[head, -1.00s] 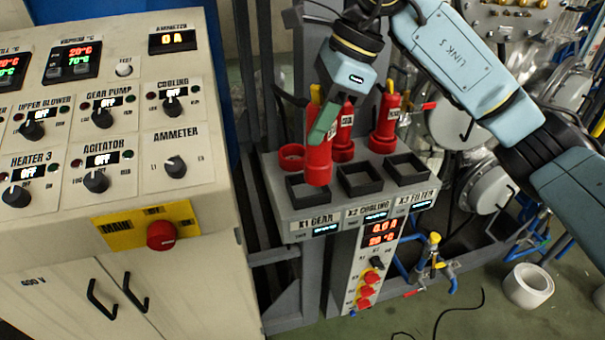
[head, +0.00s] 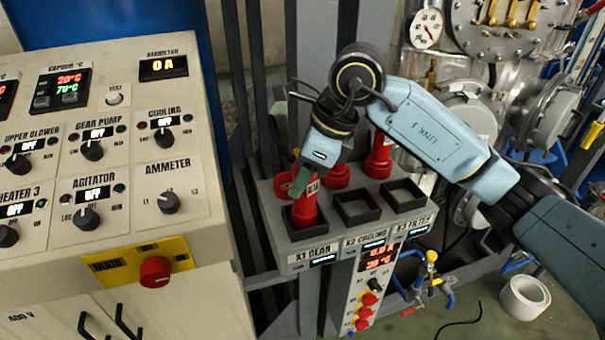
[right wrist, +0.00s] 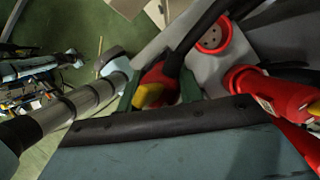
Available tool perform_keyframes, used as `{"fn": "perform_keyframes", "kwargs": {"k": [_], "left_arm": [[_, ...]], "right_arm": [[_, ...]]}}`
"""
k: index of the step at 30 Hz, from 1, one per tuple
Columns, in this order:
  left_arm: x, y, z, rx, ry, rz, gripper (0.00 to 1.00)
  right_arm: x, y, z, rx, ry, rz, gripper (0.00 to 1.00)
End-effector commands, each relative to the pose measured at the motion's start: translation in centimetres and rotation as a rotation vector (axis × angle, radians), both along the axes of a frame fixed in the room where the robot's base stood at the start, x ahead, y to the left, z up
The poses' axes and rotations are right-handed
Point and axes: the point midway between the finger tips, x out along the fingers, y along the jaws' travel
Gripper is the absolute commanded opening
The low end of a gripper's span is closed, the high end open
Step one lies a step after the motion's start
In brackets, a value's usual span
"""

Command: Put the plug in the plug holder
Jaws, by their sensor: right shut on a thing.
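A red plug (head: 305,207) stands roughly upright in the left square black plug holder (head: 290,222), above the X1 GEAR label. My right gripper (head: 303,182) is shut on the plug's upper part from above. In the right wrist view the plug's red and yellow top (right wrist: 152,92) shows between the green fingers. How deep the plug's lower end sits inside the holder is hidden. The middle (head: 371,217) and right (head: 419,204) square holders are empty. My left gripper is not in view.
Behind the holders are a red round socket (head: 284,184) and two more red plugs (head: 337,175) (head: 378,160). A control cabinet (head: 120,215) with knobs and a red button stands close on the left.

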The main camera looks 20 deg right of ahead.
Motion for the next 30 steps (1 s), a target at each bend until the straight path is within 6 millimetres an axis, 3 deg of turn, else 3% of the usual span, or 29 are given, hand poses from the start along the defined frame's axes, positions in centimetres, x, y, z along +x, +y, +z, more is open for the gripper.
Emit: {"fn": "perform_keyframes", "kwargs": {"k": [12,13,18,30], "left_arm": [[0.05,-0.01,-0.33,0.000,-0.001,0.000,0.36],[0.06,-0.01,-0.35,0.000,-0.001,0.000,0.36],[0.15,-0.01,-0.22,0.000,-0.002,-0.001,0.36],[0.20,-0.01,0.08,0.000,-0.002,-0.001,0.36]], "right_arm": [[0.04,-0.02,-0.78,0.001,-0.003,0.000,0.00],[0.02,-0.03,-0.85,0.000,-0.001,0.000,0.37],[0.02,-0.02,-0.72,0.000,-0.001,0.000,0.58],[0.02,-0.19,0.06,0.000,-0.004,-0.002,0.58]]}}
